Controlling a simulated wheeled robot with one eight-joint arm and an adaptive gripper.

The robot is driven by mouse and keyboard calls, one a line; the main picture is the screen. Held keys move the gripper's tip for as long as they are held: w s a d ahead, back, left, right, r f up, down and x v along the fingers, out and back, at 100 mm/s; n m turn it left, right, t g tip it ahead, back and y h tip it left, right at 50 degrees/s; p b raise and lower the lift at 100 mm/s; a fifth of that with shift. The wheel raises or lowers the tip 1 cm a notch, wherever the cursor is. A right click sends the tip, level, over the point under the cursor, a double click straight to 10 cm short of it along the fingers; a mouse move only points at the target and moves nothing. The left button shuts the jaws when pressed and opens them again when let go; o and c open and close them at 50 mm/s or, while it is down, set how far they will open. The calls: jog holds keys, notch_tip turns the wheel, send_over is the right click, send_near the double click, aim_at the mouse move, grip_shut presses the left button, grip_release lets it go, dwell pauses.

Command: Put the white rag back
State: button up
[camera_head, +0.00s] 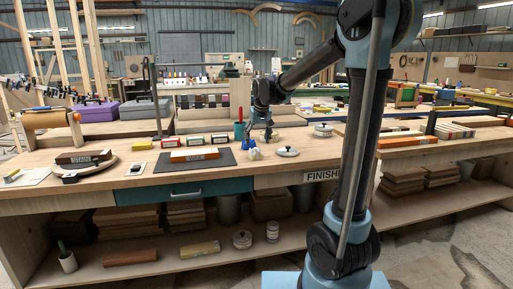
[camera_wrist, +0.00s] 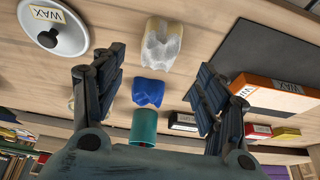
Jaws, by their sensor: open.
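The white rag (camera_wrist: 162,45) is a crumpled, cream-white piece lying on the wooden bench top. It also shows as a small pale lump in the head view (camera_head: 254,155). A crumpled blue rag (camera_wrist: 148,92) lies beside it, with a teal cylinder (camera_wrist: 144,127) beyond. My gripper (camera_wrist: 160,72) is open and empty above the bench, its fingers to either side of the blue rag in the wrist view. The white rag appears just past the fingertips, apart from them. In the head view my gripper (camera_head: 263,137) hangs close to the rags; its exact height is unclear.
A round lid labelled WAX (camera_wrist: 52,28) lies beside the white rag. On the other side are a dark mat (camera_wrist: 280,45) and an orange-and-white WAX block (camera_wrist: 275,97). Small labelled boxes (camera_head: 194,140) stand behind the mat. A teal drawer (camera_head: 170,190) is below the bench top.

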jog(key=s+d+f+m+g+h, duration=0.1)
jog(key=s+d+f+m, duration=0.15)
jog(key=s+d, duration=1.55)
jog(key=s+d+f, duration=0.2)
jog(key=s+f, duration=0.4)
jog(key=s, duration=0.3)
jog(key=s+d+f+g, duration=0.1)
jog(key=s+d+f, duration=0.2)
jog(key=s+f, duration=0.3)
jog(key=s, duration=0.4)
jog(key=shift+s+f, duration=0.15)
jog(key=shift+f, duration=0.25)
jog(key=shift+m, duration=0.25)
jog(key=shift+w+f, duration=0.2)
jog(key=shift+w, duration=0.25)
